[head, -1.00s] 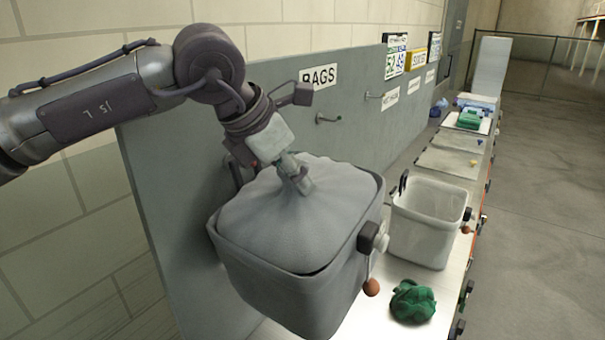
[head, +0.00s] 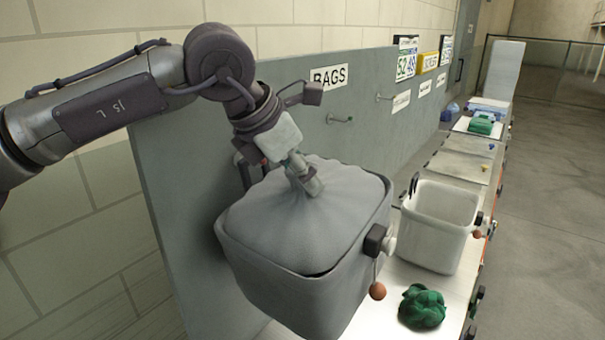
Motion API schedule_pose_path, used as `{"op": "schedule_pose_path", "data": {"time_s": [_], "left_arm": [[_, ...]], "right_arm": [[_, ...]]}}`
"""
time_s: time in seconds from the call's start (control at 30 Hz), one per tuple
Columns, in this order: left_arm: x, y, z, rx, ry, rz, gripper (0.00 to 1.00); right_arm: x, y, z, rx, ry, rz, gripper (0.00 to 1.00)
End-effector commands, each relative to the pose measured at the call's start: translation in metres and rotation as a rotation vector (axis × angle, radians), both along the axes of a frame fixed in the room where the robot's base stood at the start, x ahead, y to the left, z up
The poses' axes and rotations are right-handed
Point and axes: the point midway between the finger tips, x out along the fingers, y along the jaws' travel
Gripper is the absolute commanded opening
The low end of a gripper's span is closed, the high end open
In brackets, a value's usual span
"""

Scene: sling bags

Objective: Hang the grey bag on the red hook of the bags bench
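The grey bag (head: 300,225) is a soft cloth bulge filling the top of a dark grey bin (head: 290,295), its top gathered into a peak. My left gripper (head: 307,181) is at this peak, its fingers closed around the gathered cloth. The panel of the bags bench carries a BAGS sign (head: 328,76). A hook with a greenish tip (head: 341,120) sticks out below the sign. A small reddish part (head: 239,160) shows against the panel behind my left wrist; it is mostly hidden, and I cannot tell whether it is the red hook. My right gripper is not in view.
A white bin (head: 437,228) stands right of the grey bin. A green crumpled cloth (head: 421,306) lies on the white bench top in front of it. Trays and a green item (head: 481,123) lie farther back. The floor at the right is clear.

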Motion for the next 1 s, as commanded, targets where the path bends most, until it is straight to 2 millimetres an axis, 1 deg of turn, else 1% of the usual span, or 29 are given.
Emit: {"op": "schedule_pose_path", "data": {"time_s": [0.03, 0.1, 0.13, 0.4, 0.53, 0.67, 0.8, 1.0], "left_arm": [[0.000, 0.000, 0.001, -0.001, -0.002, 0.000, 0.45], [0.000, 0.000, 0.001, 0.000, -0.002, 0.000, 0.57], [0.000, 0.000, 0.001, 0.000, -0.002, 0.000, 0.61], [0.000, 0.000, -0.002, 0.002, 0.003, 0.001, 0.61], [-0.002, 0.003, 0.005, 0.001, 0.002, 0.001, 0.61], [-0.010, 0.011, 0.023, 0.000, -0.001, 0.000, 0.61], [-0.021, 0.024, 0.049, -0.001, -0.002, 0.002, 0.61], [-0.035, 0.041, 0.081, -0.001, -0.003, 0.001, 0.61]], "right_arm": [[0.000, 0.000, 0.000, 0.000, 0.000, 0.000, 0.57], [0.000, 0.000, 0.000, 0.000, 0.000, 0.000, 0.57], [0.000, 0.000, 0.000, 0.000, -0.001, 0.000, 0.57], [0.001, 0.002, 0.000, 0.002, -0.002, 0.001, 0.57], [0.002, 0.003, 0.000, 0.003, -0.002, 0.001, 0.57], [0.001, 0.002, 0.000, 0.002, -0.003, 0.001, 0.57], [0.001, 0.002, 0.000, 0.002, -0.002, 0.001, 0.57], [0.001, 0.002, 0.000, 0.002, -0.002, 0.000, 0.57]]}}
